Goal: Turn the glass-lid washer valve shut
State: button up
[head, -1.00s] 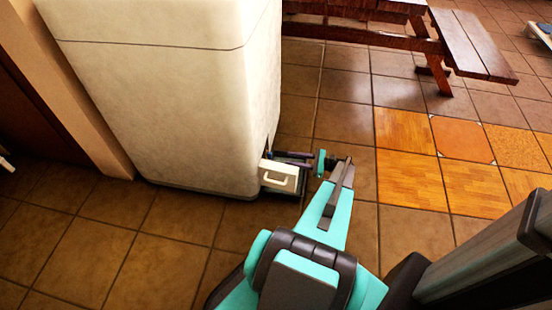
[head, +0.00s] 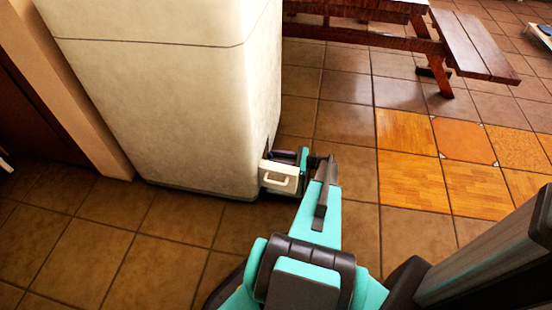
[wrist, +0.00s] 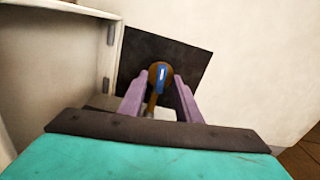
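The valve (wrist: 161,75) shows in the wrist view as a round brass body with a blue handle, in front of a dark square plate (wrist: 190,62). My gripper (wrist: 163,77) has its two purple-grey fingers spread, one on each side of the valve, with the blue handle between the tips. I cannot tell whether the fingers touch it. In the head view my gripper (head: 290,154) is at the lower right side of the large white cabinet (head: 165,100), behind a small white panel with a handle (head: 279,178). The valve is hidden there.
In the wrist view a pale panel (wrist: 60,60) with grey hinge-like pieces stands close on the left. A pale wall (wrist: 255,60) is on the right. A wooden picnic table with bench (head: 470,45) stands at the upper right. Tiled floor (head: 345,125) is clear between.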

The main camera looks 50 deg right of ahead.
grip_shut()
jog(key=shift+a, duration=0.1)
jog(key=shift+n, duration=0.4)
jog(key=shift+s+f+n+b, duration=0.1)
jog(key=shift+n+b, duration=1.35)
jog(key=shift+n, duration=2.45)
jog(key=shift+s+n+b, duration=0.1)
jog(key=shift+n+b, duration=1.3)
jog(key=shift+n, duration=2.5)
grip_release()
jog(key=shift+w, duration=0.15)
